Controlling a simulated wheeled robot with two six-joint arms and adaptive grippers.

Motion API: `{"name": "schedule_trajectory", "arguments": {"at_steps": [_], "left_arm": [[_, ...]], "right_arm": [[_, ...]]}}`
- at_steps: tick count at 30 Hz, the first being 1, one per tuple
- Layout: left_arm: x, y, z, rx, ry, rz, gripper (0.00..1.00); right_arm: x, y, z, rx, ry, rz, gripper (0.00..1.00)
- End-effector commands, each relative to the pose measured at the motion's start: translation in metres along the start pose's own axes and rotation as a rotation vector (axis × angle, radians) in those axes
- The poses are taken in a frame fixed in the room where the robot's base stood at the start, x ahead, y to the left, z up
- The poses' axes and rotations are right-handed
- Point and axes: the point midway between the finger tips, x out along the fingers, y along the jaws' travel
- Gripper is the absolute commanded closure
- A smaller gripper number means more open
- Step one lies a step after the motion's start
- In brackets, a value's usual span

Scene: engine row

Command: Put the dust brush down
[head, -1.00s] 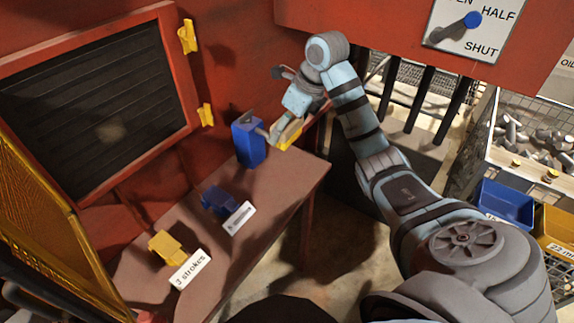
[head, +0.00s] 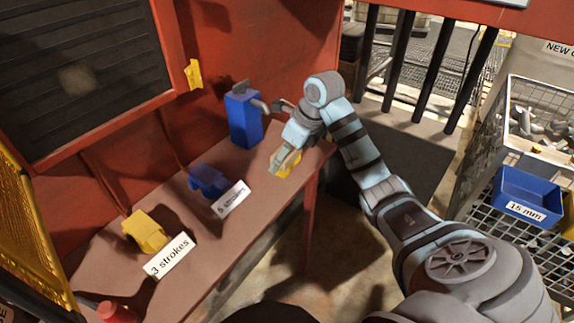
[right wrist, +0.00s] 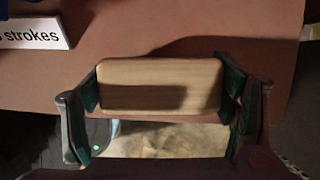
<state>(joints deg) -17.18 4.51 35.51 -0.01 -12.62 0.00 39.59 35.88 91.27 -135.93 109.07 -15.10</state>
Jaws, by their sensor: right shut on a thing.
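The dust brush (right wrist: 160,86) shows in the right wrist view as a pale wooden block, its bristles hidden beneath it. My right gripper (right wrist: 165,90) is shut on it, one finger at each end. In the head view the brush (head: 288,168) is a small yellowish piece at the fingertips of the right gripper (head: 285,158), by the front edge of the brown table (head: 225,235). In the wrist view it overlaps the table's edge, with floor below. I cannot tell whether it touches the table. My left gripper is not in view.
A blue can with a spout (head: 243,120) stands close behind the gripper. A blue block (head: 208,180) and a yellow block (head: 146,232) stand along the table, each with a label. A red object (head: 117,312) is at the near end. Bare tabletop lies between.

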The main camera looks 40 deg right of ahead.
Motion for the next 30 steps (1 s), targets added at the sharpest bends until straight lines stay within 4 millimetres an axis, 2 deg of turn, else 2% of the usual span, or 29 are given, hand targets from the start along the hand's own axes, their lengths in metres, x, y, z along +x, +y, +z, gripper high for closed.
{"name": "schedule_trajectory", "arguments": {"at_steps": [3, 16, 17, 20, 21, 30], "left_arm": [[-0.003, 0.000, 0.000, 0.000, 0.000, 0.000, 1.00], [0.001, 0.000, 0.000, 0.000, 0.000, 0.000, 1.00], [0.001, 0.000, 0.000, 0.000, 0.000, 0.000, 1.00], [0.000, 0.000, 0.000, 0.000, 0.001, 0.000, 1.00], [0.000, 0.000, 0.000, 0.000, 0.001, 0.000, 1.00], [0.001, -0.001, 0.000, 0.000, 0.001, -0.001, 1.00]], "right_arm": [[0.010, 0.000, -0.005, 0.001, 0.000, -0.001, 0.52], [0.017, 0.000, -0.007, 0.001, 0.000, -0.001, 0.52], [0.018, 0.000, -0.008, 0.001, 0.000, -0.001, 0.20], [0.017, 0.000, -0.007, 0.001, 0.000, -0.001, 0.04], [0.017, 0.000, -0.007, 0.001, 0.000, -0.001, 0.01], [0.017, 0.000, -0.007, 0.001, 0.000, -0.001, 0.01]]}}
